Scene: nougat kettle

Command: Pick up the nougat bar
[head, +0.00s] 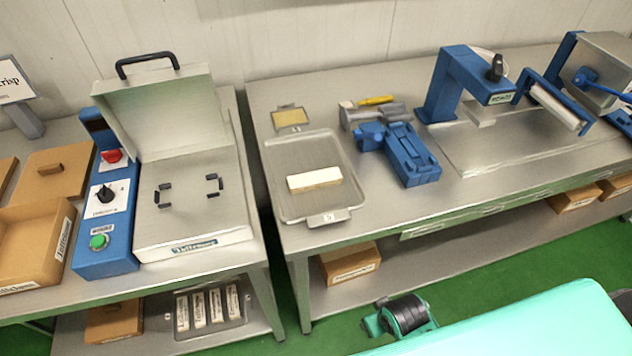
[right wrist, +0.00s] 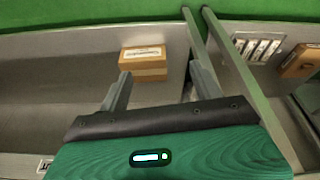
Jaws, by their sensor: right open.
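The nougat bar (head: 314,179) is a pale, cream-white block. It lies on the metal tray (head: 284,207) on the right-hand bench in the head view. Nothing touches it except the tray. My right gripper (right wrist: 161,82) shows in the right wrist view, with its two grey fingers spread apart and nothing between them. The bar on the tray does not show in the right wrist view. My right fingertips do not show in the head view, and my left gripper is in neither view.
A blue tool (head: 408,158) stands right of the tray and a small yellow-topped plate (head: 290,117) behind it. The open-lidded press (head: 192,207) is on the left bench. A cardboard box (head: 350,262) sits on the lower shelf, also visible in the right wrist view (right wrist: 143,62).

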